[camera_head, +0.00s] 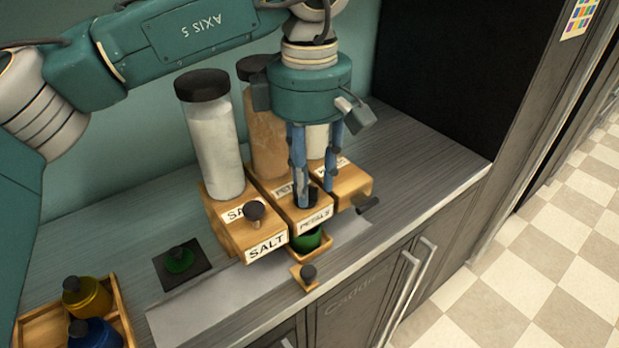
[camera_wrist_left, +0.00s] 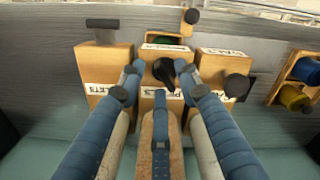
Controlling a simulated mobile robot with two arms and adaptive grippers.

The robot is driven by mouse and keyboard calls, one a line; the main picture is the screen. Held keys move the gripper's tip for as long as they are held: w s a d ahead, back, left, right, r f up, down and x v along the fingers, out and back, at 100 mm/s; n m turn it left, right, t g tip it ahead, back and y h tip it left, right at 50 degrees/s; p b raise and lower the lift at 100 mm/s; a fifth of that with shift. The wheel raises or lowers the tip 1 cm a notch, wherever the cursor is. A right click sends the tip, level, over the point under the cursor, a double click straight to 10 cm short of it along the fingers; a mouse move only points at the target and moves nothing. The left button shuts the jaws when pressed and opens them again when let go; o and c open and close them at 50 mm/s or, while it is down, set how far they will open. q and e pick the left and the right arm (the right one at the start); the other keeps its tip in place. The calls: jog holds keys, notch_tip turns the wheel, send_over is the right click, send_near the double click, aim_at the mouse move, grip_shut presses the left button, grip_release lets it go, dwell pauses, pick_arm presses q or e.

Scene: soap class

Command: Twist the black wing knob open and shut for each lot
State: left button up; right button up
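The middle wooden dispenser (camera_head: 318,217), labelled PETALS, carries a jar of brownish contents (camera_head: 268,140). Its black wing knob (camera_wrist_left: 165,71) shows between my left fingers in the wrist view. My left gripper (camera_head: 316,200) points down over this dispenser, blue fingers spread around the knob. I see a gap beside the knob and no clear grip. A green container (camera_head: 307,239) sits beneath the middle dispenser in a small wooden holder (camera_head: 325,248). The SALT dispenser (camera_head: 235,235), with its black knob (camera_head: 255,211), stands to the left. My right gripper is not in view.
The third dispenser (camera_head: 352,180) stands close on the right, its black knob (camera_head: 368,204) jutting out. A wooden tray (camera_head: 35,318) holds yellow and blue containers at lower left. A dark square pad (camera_head: 196,279) bears a green item. The counter (camera_head: 430,150) is clear at right.

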pick_arm(q)
jog(key=shift+f, duration=0.35)
jog(key=shift+c, duration=0.5)
grip_shut()
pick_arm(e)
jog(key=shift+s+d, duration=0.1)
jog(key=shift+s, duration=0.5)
